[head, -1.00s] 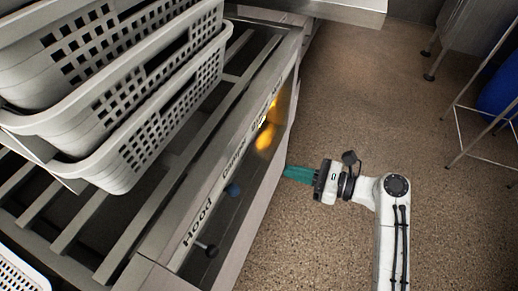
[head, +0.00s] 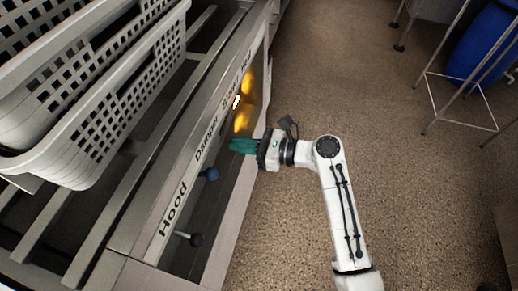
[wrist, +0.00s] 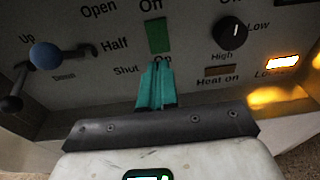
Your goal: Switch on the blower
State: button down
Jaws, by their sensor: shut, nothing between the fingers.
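In the wrist view a green rectangular switch (wrist: 159,36) sits between the words Off and On. I cannot read its name or tell its position. My gripper (head: 232,145) has teal fingers, shut and empty, close in front of the panel. In the wrist view the fingertips (wrist: 157,68) appear just below the green switch and partly cover the word On. I cannot tell whether they touch the panel.
A blue-ball lever (wrist: 45,55) and a black-ball lever (wrist: 10,104) stick out left of my fingers. A black knob (wrist: 232,32) and a glowing lamp (wrist: 282,62) are to the right. Perforated baskets (head: 110,110) sit on the slatted bench. Floor (head: 400,200) right of the bench is open.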

jog(key=shift+b+x, duration=0.8)
jog(key=shift+x, duration=1.8)
jog(key=shift+d, duration=0.1)
jog(key=shift+f, duration=0.1)
jog(key=shift+w+a, duration=0.1)
jog(key=shift+a, duration=0.1)
